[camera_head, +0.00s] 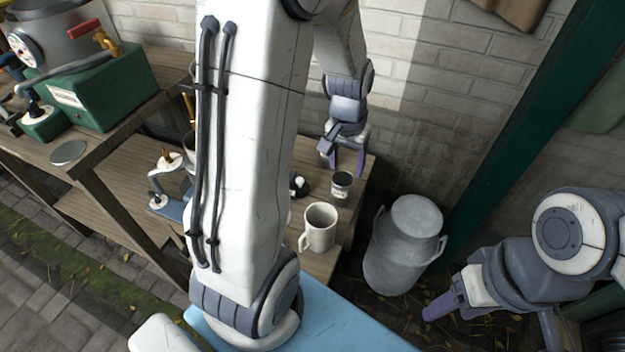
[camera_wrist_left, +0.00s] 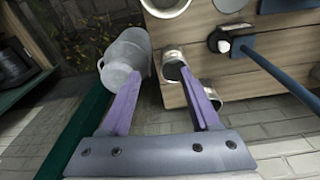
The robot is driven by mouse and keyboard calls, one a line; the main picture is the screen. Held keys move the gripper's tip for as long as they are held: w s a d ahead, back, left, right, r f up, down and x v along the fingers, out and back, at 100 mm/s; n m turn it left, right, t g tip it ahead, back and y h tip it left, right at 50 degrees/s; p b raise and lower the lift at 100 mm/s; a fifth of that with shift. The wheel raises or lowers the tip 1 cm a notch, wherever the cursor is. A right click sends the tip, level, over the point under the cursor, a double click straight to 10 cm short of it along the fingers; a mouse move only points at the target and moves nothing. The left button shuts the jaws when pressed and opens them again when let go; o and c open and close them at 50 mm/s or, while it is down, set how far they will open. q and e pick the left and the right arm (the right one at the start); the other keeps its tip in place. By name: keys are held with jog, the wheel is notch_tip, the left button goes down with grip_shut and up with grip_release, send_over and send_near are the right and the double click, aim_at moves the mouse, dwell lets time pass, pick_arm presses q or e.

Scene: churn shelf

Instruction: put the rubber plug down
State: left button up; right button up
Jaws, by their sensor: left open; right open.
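My left gripper (camera_head: 345,157) is open, its two purple fingers pointing down above the far end of the wooden shelf. In the left wrist view its fingers (camera_wrist_left: 160,73) are apart with nothing held between them. A small labelled tin (camera_head: 341,188) with a dark top stands just below and in front of them; it also shows in the left wrist view (camera_wrist_left: 172,66). I cannot pick out the rubber plug with certainty. A small black-and-white piece (camera_head: 299,187) lies left of the tin, partly hidden by my arm. My right gripper (camera_head: 436,307) is open and empty at lower right.
A cream mug (camera_head: 320,228) stands in front of the tin. A metal churn (camera_head: 403,245) stands on the ground right of the shelf. A green box (camera_head: 100,88) and brass-tapped vessel are at upper left. A brick wall and green post (camera_head: 520,120) bound the back and right.

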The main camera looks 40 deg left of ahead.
pick_arm(q)
jog(key=a+f+n, duration=0.3)
jog(key=a+f, duration=0.3)
jog(key=a, duration=0.8)
jog(key=b, duration=0.2)
send_over(300, 179)
jog(key=shift+y, duration=0.3)
jog(key=f, duration=0.5)
jog(key=shift+s+d, duration=0.2)
jog(key=shift+s, duration=0.05)
jog(key=f, duration=0.5)
jog(key=shift+w+a+f, duration=0.2)
jog(key=shift+w+f, duration=0.05)
jog(key=shift+f, duration=0.1)
jog(key=shift+r, duration=0.1)
grip_shut()
